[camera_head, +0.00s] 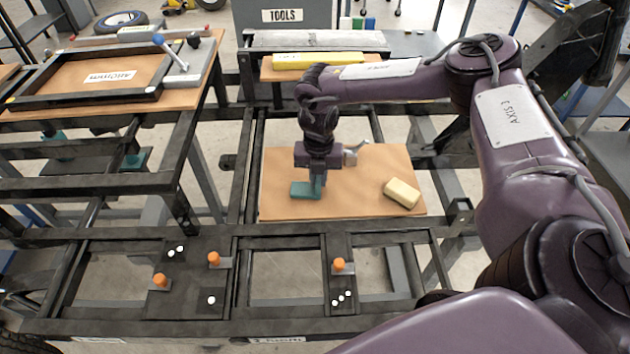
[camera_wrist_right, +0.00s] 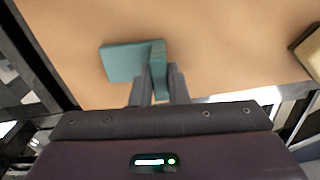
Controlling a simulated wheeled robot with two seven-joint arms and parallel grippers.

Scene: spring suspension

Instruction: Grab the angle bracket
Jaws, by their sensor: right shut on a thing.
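The teal angle bracket (camera_head: 304,189) is at the left part of a brown board (camera_head: 285,165) in the head view. In the right wrist view the bracket (camera_wrist_right: 122,63) shows a flat plate and an upright flange. My right gripper (camera_head: 318,182) reaches down over the board, and its two fingers are shut on the upright flange; the fingertips also show in the right wrist view (camera_wrist_right: 160,85). The flat plate lies at or just above the board; I cannot tell if it touches. My left gripper is not in view.
A cream block (camera_head: 401,193) lies on the board's right side. Black frame rails surround the board, with orange pegs (camera_head: 213,258) on plates in front. A wooden tray table (camera_head: 100,80) stands left, and a yellow bar (camera_head: 318,61) lies behind. The board's middle front is clear.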

